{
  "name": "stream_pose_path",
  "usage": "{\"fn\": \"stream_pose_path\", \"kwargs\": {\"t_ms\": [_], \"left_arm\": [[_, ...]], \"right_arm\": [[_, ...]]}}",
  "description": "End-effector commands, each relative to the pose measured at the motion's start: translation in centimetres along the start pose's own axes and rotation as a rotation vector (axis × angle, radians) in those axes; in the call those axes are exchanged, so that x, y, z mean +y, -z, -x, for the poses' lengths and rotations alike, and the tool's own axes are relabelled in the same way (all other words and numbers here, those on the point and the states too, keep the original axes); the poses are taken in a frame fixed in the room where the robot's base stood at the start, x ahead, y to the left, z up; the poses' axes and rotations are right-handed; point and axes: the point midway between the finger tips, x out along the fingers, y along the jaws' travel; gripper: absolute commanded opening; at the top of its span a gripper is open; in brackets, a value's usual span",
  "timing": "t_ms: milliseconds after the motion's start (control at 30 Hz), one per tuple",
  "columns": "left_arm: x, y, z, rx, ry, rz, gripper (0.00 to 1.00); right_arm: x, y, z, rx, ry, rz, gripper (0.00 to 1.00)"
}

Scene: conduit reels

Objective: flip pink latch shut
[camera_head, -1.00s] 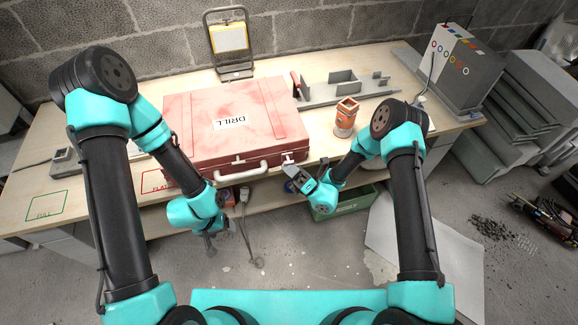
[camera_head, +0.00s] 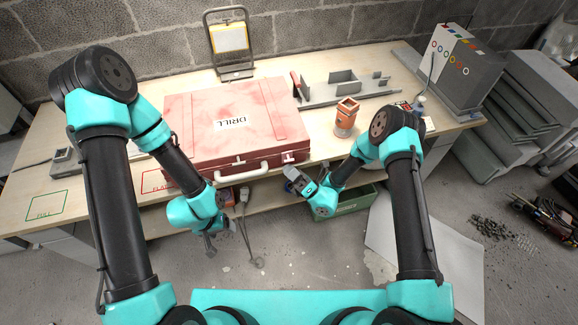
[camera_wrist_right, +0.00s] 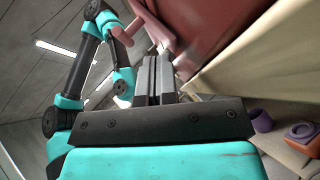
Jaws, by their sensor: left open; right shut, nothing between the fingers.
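A pink case (camera_head: 220,105) labelled DRILL lies closed on the bench. Two small pale latches are on its front face, one near the middle (camera_head: 238,161) and one to the right (camera_head: 288,158); the pictures are too small to tell their exact positions. My right gripper (camera_head: 292,174) is shut and empty, just in front of and below the right latch. In the right wrist view its fingers (camera_wrist_right: 155,78) are together beside the pink case (camera_wrist_right: 220,25). My left gripper (camera_head: 222,240) is open and empty, low in front of the bench, left of the case handle.
The pale handle (camera_head: 245,174) sticks out from the case front. An orange holder (camera_head: 347,116) stands right of the case, with a grey rack (camera_head: 345,88) behind. A green bin (camera_head: 350,200) is below the bench edge. A grey box (camera_head: 455,70) stands far right.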

Motion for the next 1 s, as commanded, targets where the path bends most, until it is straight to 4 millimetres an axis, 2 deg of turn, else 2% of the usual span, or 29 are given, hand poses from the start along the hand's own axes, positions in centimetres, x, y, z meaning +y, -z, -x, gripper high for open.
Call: {"fn": "stream_pose_path", "kwargs": {"t_ms": [600, 1000], "left_arm": [[0.0, 0.0, 0.0, 0.000, 0.000, 0.000, 0.68], [0.0, 0.0, 0.0, 0.000, 0.000, 0.000, 0.68]], "right_arm": [[-1.3, 1.4, 1.9, 0.002, -0.003, 0.001, 0.00], [-1.4, 1.5, 2.0, 0.002, -0.004, 0.001, 0.00]]}}
